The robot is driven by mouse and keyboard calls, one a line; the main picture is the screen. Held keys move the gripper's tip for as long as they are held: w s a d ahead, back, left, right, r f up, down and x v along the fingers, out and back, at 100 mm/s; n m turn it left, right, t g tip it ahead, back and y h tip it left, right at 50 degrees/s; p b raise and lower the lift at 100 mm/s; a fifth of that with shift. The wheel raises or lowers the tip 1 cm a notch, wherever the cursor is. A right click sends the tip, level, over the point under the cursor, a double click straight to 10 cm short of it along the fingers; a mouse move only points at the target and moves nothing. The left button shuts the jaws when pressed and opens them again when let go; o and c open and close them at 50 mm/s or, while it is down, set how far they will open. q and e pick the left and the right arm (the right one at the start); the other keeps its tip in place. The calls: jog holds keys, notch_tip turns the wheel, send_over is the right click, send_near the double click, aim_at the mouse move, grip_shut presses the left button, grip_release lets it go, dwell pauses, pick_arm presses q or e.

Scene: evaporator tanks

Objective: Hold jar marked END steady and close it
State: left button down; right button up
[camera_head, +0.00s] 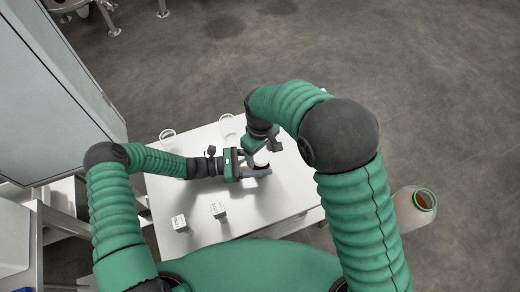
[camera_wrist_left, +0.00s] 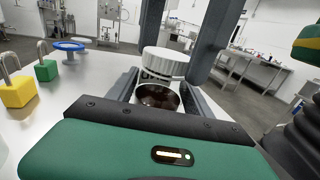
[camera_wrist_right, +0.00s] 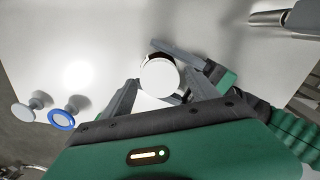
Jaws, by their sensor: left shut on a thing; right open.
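The jar (camera_wrist_left: 157,98) has dark contents and stands between the fingers of my left gripper (camera_wrist_left: 162,90), which is shut on it. The white ribbed lid (camera_wrist_left: 165,62) shows just above the jar's opening, seemingly offset from it; whether they touch is unclear. My right gripper (camera_wrist_right: 155,88) comes down from above, open, its fingers on either side of the lid, which also shows in the right wrist view (camera_wrist_right: 159,75). In the head view my left gripper (camera_head: 258,173) and right gripper (camera_head: 263,146) meet at the jar. No END marking is readable.
Yellow (camera_wrist_left: 18,92) and green (camera_wrist_left: 46,70) padlock-like objects and a blue-ringed disc (camera_wrist_left: 68,46) lie left in the left wrist view. A grey cabinet (camera_head: 60,90) stands left.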

jog(key=c, duration=1.5)
jog(key=m, duration=0.2)
jog(key=shift+m, duration=0.4)
jog(key=o, duration=1.6)
jog(key=shift+c, duration=0.2)
jog(key=shift+r, duration=2.3)
jog(key=shift+c, duration=0.3)
notch_tip(320, 180, up, 4)
jog(key=n, duration=0.2)
jog(key=shift+f+n, duration=0.25)
jog(key=shift+n, duration=0.15)
